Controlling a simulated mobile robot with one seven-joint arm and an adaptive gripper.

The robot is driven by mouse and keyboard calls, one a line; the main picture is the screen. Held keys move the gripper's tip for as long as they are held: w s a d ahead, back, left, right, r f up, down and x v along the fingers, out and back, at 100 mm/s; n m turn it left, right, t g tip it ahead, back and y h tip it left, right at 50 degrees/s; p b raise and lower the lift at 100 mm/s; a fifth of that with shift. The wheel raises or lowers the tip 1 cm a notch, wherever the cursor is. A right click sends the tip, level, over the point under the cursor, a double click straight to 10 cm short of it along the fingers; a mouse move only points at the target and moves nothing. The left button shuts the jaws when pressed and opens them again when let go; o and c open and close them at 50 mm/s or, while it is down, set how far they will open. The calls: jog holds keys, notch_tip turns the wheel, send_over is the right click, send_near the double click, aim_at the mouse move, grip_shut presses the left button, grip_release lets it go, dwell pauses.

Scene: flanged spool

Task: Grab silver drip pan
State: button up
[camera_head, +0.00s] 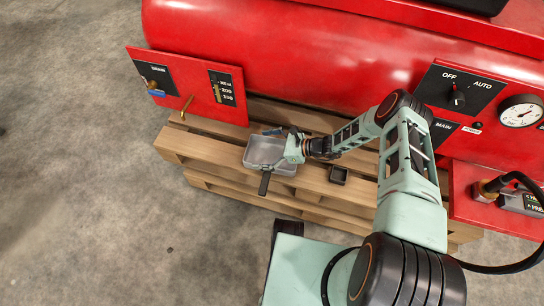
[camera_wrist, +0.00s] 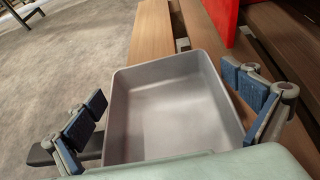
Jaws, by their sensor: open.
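The silver drip pan (camera_head: 262,154) is a shallow open tray on the wooden pallet, with a dark handle (camera_head: 264,184) pointing toward the front. It also fills the middle of the wrist view (camera_wrist: 165,112) and looks empty. My gripper (camera_head: 277,148) is over the pan's right part in the head view. In the wrist view my gripper (camera_wrist: 172,100) is open, with one blue-padded finger left of the pan and the other right of it. Whether either pad touches the pan's walls, I cannot tell. The pan's near edge is hidden by my gripper's body.
The pallet (camera_head: 185,146) has slats with gaps. A red tank (camera_head: 260,55) stands behind. A red drain panel (camera_head: 190,85) with a brass valve is to the left. Concrete floor (camera_head: 75,200) is clear at left.

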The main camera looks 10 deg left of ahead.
jog(key=c, duration=1.2)
jog(key=shift+o, duration=0.2)
jog(key=shift+r, duration=0.1)
